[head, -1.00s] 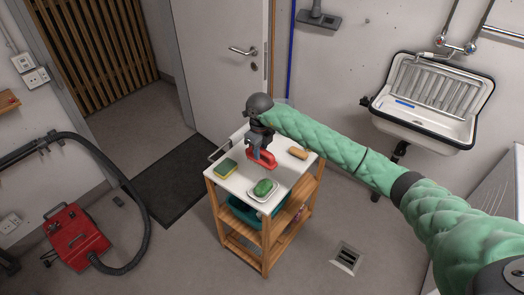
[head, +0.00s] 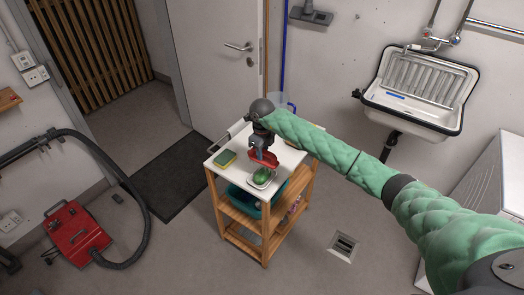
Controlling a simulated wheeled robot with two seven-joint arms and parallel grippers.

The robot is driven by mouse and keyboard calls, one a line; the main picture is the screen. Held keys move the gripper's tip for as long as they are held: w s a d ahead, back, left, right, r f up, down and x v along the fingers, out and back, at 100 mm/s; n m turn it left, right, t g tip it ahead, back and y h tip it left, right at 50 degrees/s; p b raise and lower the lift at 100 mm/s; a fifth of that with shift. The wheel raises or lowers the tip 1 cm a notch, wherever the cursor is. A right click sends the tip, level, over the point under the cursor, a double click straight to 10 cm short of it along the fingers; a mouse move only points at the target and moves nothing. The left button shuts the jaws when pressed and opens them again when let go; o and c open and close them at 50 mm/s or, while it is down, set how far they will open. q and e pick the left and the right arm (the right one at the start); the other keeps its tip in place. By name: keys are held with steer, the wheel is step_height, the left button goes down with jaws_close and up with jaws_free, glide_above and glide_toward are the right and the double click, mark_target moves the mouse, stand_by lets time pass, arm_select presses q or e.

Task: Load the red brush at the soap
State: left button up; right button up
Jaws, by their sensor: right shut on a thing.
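My right gripper (head: 262,150) is shut on the red brush (head: 265,159) and holds it over the top of the trolley (head: 283,164). The brush is right beside and partly above the green soap (head: 262,175), which lies in a white dish (head: 258,184). I cannot tell whether the brush touches the soap. The brush's underside is hidden. My left gripper is not in view.
A green and yellow sponge (head: 225,158) lies on the trolley's left side. My right arm covers the trolley's back right part. A teal basin (head: 240,200) sits on the shelf below. A white sink (head: 420,90) hangs on the wall at right.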

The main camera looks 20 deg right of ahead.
mark_target(262, 163)
steer(key=shift+f, duration=0.5)
step_height(262, 163, down, 3)
steer(key=shift+w+r+b, duration=0.1)
steer(key=shift+w+b, duration=0.05)
steer(key=shift+b, duration=0.2)
steer(key=shift+f, duration=0.7)
arm_select(q)
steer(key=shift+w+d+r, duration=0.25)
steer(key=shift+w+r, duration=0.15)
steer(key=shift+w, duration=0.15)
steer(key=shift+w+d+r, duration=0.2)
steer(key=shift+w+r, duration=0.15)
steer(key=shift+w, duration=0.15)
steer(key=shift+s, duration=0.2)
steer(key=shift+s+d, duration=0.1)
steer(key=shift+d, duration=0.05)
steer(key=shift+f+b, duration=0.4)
steer(key=shift+b, duration=0.15)
arm_select(e)
steer(key=shift+f, duration=0.5)
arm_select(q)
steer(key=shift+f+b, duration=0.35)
arm_select(e)
steer(key=shift+f, duration=0.1)
